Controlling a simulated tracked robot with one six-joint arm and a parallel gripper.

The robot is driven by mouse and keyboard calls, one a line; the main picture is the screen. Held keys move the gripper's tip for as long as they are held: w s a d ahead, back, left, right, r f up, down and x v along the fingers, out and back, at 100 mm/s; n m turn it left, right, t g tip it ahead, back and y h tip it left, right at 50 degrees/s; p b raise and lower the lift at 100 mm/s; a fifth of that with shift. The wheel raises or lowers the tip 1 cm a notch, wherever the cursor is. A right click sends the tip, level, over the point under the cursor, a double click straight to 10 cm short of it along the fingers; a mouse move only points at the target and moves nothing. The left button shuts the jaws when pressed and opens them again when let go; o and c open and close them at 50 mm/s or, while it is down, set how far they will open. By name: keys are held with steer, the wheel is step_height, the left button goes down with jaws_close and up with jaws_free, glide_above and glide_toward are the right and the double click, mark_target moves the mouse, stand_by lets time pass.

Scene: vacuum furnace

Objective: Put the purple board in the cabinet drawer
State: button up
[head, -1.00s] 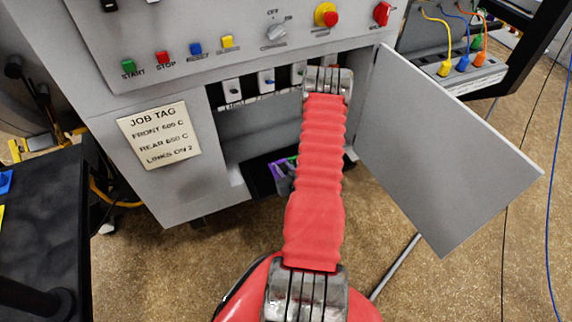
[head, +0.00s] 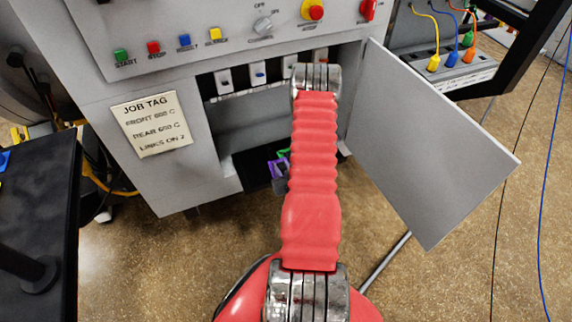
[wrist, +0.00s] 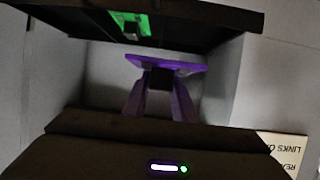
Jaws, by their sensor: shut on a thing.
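The purple board (wrist: 150,62) is held in my gripper (wrist: 161,78) in the wrist view. A dark block sits at its middle between the fingertips. The open cabinet drawer (wrist: 215,18) is a dark tray across the top of that view, close to the board but apart from it in the picture. A green board (wrist: 122,22) lies in the drawer. In the head view the drawer (head: 246,172) shows low in the cabinet opening, with small purple and green patches beside my arm. My arm hides much of the drawer there.
The grey cabinet door (head: 430,150) stands open to the right. A row of white switches (head: 258,73) runs along the top of the opening. A paper job tag (head: 150,123) is on the panel to the left. A black table (head: 40,215) stands at far left.

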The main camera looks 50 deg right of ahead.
steer(key=w+a+r+n+t+y, duration=0.1)
steer(key=w+a+r+n+y, duration=0.2)
steer(key=w+a+r, duration=1.4)
steer(key=w+a+r+n+y, duration=0.2)
steer(key=a+r, duration=0.6)
steer(key=a, duration=0.4)
steer(key=w+a+r+n+t+y, duration=0.1)
steer(key=w+a+r+y, duration=0.1)
steer(key=a+r, duration=0.7)
steer(key=w+a, duration=0.1)
steer(key=a, duration=0.2)
steer(key=shift+a+r+n, duration=0.15)
steer(key=shift+a+n, duration=0.1)
steer(key=shift+n, duration=0.15)
